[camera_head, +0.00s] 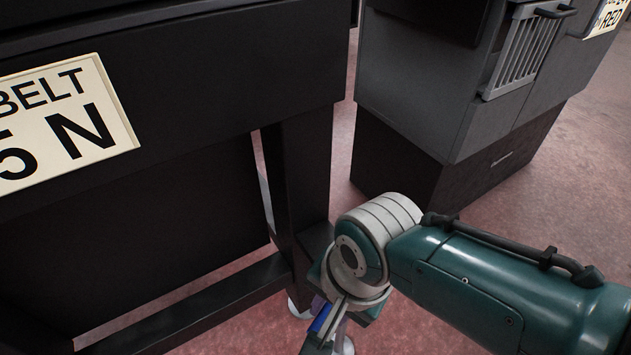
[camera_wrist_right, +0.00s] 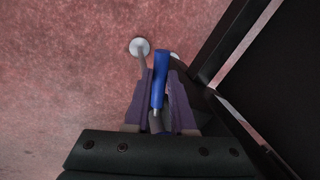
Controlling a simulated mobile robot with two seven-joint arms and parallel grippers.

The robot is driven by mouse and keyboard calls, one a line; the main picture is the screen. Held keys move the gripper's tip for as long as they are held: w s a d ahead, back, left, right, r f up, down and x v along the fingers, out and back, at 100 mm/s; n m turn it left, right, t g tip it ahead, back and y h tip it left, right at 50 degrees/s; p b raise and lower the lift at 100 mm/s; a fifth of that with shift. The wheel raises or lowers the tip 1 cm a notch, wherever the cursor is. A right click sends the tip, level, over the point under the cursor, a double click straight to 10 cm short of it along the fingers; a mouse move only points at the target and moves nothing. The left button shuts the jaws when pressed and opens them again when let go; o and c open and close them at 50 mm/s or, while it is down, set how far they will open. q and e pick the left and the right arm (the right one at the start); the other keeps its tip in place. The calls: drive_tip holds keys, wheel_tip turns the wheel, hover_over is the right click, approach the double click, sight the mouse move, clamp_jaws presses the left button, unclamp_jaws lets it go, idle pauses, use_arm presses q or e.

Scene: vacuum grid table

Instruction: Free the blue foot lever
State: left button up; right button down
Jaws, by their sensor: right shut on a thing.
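The blue foot lever (camera_wrist_right: 160,72) is a blue cylindrical grip on a short metal rod. In the right wrist view it lies between the purple fingers of my right gripper (camera_wrist_right: 159,92), which is shut on it. A small strip of the blue lever also shows in the head view (camera_head: 321,318), low beside the dark table leg. There my right wrist hides most of the right gripper (camera_head: 325,312) and the lever's base. My left gripper is not in view.
The dark table (camera_head: 190,80) with its BELT sign (camera_head: 62,122) fills the left. Its leg (camera_head: 301,165) and lower rail (camera_head: 195,305) stand close to my right gripper. A grey cabinet (camera_head: 420,95) stands behind.

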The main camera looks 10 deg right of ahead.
drive_tip(key=shift+w+a+m, duration=0.2)
drive_tip(key=shift+a+m, duration=0.05)
drive_tip(key=shift+m, duration=0.15)
drive_tip(key=c, duration=0.8)
unclamp_jaws()
drive_tip(key=shift+w, duration=0.1)
drive_tip(key=shift+o, duration=0.2)
wheel_tip(320, 180, up, 10)
drive_tip(key=s+d+p, duration=0.1)
drive_tip(key=p, duration=0.8)
drive_tip(key=shift+s+d+f, duration=0.15)
drive_tip(key=shift+s+d, duration=0.05)
drive_tip(key=shift+s, duration=0.1)
